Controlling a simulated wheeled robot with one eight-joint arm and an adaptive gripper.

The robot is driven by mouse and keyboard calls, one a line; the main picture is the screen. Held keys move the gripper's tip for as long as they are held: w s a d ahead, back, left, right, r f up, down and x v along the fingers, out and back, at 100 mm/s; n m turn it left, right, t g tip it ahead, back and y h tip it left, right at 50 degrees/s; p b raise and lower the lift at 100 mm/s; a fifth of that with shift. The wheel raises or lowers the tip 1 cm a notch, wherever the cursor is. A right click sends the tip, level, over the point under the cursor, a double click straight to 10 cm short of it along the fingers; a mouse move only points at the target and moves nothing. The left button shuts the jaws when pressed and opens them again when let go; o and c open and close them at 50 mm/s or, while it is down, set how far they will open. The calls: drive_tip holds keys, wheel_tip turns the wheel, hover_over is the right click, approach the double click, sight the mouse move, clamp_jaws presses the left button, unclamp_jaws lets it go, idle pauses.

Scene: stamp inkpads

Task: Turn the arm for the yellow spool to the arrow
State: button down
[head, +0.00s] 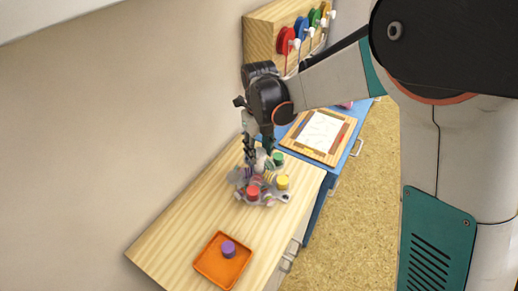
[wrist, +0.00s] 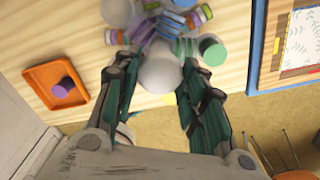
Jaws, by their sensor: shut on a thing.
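A grey stand with several arms (head: 240,178) sits on the wooden table, carrying coloured spools. The yellow spool (head: 283,182) is upright on the stand's right side. A red spool (head: 253,193) is at its front and a green spool (head: 278,158) at its back; the green one also shows in the wrist view (wrist: 212,50). My gripper (head: 251,160) reaches down over the stand's back left. In the wrist view, my fingers (wrist: 158,72) are shut on a pale round part (wrist: 160,75) of the stand. I cannot make out the arrow.
An orange tray (head: 203,266) with a purple spool (head: 228,249) stands at the table's front. A framed white sheet (head: 320,131) lies on the blue cabinet behind. A wooden rack (head: 262,40) with coloured discs is on the wall. The table's left part is clear.

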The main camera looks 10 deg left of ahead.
drive_tip(key=c, duration=1)
unclamp_jaws()
wheel_tip(320, 180, up, 12)
